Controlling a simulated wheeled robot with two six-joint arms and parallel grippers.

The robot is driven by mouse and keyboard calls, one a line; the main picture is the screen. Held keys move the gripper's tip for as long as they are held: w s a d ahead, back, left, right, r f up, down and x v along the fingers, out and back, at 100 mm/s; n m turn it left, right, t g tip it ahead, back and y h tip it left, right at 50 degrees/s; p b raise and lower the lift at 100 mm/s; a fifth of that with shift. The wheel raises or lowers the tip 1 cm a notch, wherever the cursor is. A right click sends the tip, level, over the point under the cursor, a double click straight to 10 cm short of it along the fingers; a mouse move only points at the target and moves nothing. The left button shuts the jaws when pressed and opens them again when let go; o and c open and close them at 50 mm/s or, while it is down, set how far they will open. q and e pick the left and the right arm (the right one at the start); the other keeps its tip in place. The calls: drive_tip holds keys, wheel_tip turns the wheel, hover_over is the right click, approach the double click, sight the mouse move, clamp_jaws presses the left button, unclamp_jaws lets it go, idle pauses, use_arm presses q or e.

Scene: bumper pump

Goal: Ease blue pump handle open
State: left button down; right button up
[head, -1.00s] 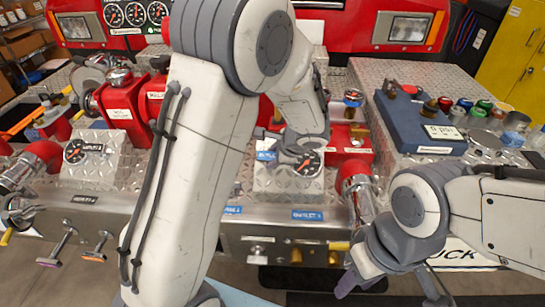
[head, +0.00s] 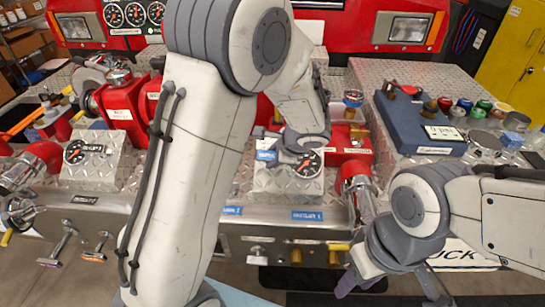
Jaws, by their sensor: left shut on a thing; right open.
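My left arm crosses the middle of the head view and bends down over the pump panel. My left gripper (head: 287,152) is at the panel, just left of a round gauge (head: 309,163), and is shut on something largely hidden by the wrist. A small blue piece with pale marking (head: 266,155) shows beside its fingers; I cannot tell if it is part of the blue pump handle. The rest of the handle is not clearly visible. My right gripper (head: 393,288) is open and empty, in front of the panel at lower right.
A chrome and red outlet (head: 357,185) stands close above my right gripper. A blue case with a display (head: 425,125) and several coloured caps sit on the right deck. Pull handles (head: 55,250) stick out at lower left. Red pump parts (head: 122,108) lie behind my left arm.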

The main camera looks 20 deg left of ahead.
use_arm(q)
drive_tip(key=shift+s+d+r, duration=0.1)
drive_tip(key=shift+s+r, duration=0.4)
drive_tip(key=shift+r, duration=0.35)
drive_tip(key=shift+c, duration=2.4)
unclamp_jaws()
drive_tip(key=shift+f, duration=0.1)
drive_tip(key=p+v, duration=0.1)
drive_tip(key=v, duration=0.9)
drive_tip(key=shift+r, duration=0.2)
drive_tip(key=shift+d, duration=0.1)
